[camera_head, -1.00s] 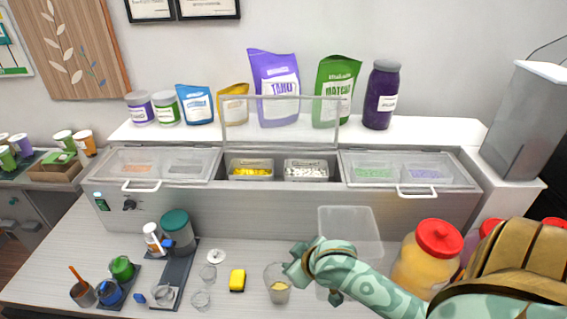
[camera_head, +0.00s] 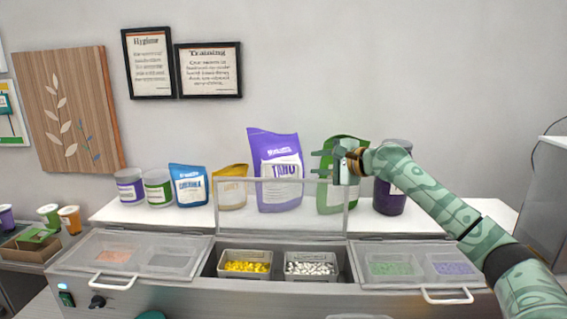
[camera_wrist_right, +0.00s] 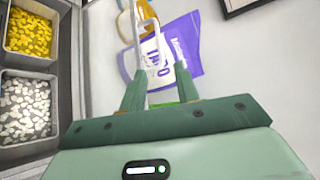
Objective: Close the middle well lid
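The middle well lid (camera_head: 282,180) is a clear panel with a pale frame. It stands upright, open, behind the middle well (camera_head: 279,285). The well shows a tub of yellow pieces (camera_head: 246,266) and a tub of white pieces (camera_head: 310,268). My right gripper (camera_head: 320,166) is at the lid's upper right corner, its fingers apart. My left gripper is not in view.
The left lid (camera_head: 139,258) and right lid (camera_head: 414,266) lie shut. Behind the raised lid, a purple pouch (camera_head: 275,165), a green pouch (camera_head: 333,195) and a dark purple jar (camera_head: 390,205) stand on the white shelf, close to my right gripper.

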